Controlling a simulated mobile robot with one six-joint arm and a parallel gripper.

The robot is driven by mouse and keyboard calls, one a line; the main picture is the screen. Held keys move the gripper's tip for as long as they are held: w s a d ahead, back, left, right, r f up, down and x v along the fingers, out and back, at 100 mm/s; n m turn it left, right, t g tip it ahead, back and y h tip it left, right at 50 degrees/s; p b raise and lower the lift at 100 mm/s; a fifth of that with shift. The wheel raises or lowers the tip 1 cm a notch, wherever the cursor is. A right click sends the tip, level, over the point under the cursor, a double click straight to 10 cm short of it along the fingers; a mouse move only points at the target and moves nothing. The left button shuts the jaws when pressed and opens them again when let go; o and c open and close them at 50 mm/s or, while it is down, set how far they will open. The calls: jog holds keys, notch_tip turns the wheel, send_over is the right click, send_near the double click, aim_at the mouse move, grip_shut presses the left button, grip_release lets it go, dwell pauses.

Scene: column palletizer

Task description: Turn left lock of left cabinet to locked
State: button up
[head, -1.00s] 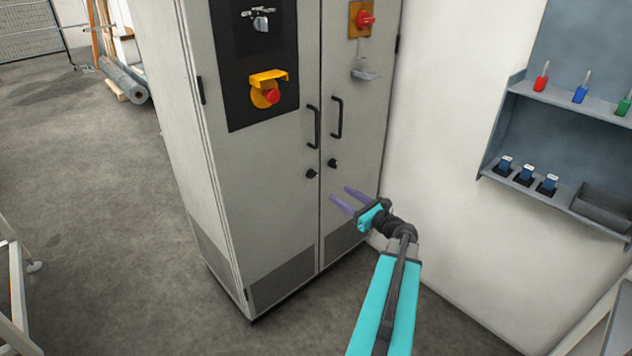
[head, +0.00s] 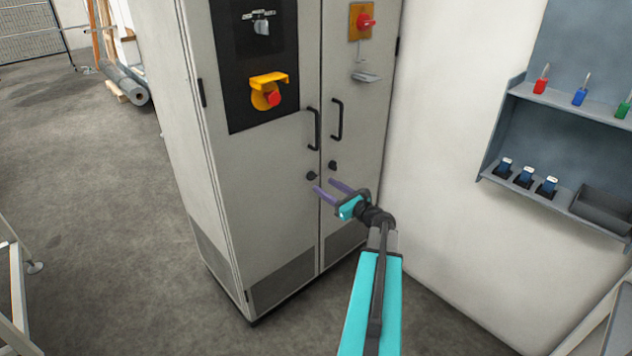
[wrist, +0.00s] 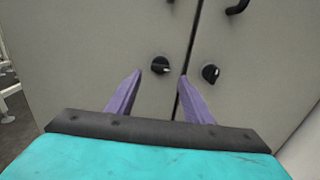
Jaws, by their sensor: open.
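The left cabinet (head: 245,200) is a tall grey two-door cabinet. Its left lock (head: 312,176) is a small round black knob on the left door, and the right lock (head: 333,166) is a like knob on the right door. In the wrist view the left lock (wrist: 160,65) has a pale mark pointing right. The right lock (wrist: 211,74) shows just right of the door seam. My gripper (head: 325,187) is open and empty, its purple fingers pointing at the doors just below the locks. In the wrist view, the left lock lies beyond and between the fingertips (wrist: 161,73).
Black handles (head: 337,118) stand out above the locks. Higher up are an orange-guarded red button (head: 271,97) and a red rotary switch (head: 365,20). A wall shelf (head: 560,110) with screwdrivers is at the right. Open floor (head: 105,220) lies to the left.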

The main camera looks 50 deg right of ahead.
aim_at(308, 177)
jog(key=shift+w+d, duration=0.2)
jog(key=shift+w, duration=2.8)
jog(key=c, duration=0.9)
jog(key=shift+a, duration=0.2)
jog(key=shift+c, duration=0.7)
jog(key=shift+d, duration=0.15)
